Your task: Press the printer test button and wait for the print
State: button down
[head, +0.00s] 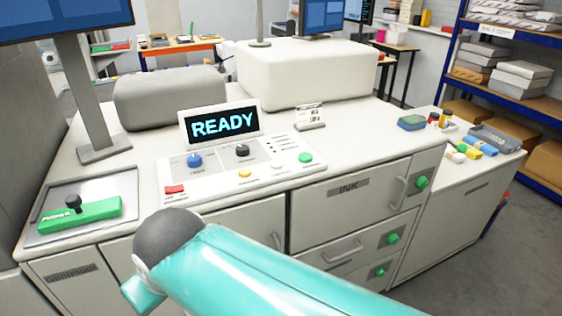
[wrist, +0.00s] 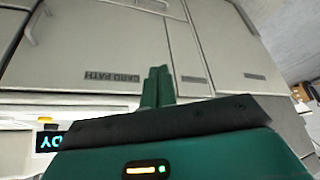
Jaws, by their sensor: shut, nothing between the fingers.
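The printer's control panel (head: 215,170) slopes on the front of the white counter in the head view. Its screen (head: 222,126) reads READY in cyan. The panel has a red button (head: 174,189), a blue knob (head: 195,160), a black knob (head: 242,150), a yellow button (head: 245,173) and a green button (head: 306,158). I cannot read which one is the test button. My gripper (wrist: 158,72) is shut and empty in the wrist view, in front of cabinet doors, one marked CARD PATH (wrist: 110,72) upside down. Part of the screen (wrist: 48,142) shows at lower left there.
A small card stand (head: 310,117) is right of the screen. An INK drawer (head: 350,187) is below. Floor is clear at lower right.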

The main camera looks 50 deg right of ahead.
jog(key=w+d+r+m, duration=0.4)
jog(key=w+d, duration=0.2)
jog(key=d, duration=0.2)
notch_tip(320, 180, up, 8)
jog(key=m+t+h, duration=0.3)
jog(key=m+h, duration=0.1)
jog(key=m, duration=0.6)
send_over(278, 165)
jog(key=shift+f, duration=0.2)
jog(key=shift+f, duration=4.45)
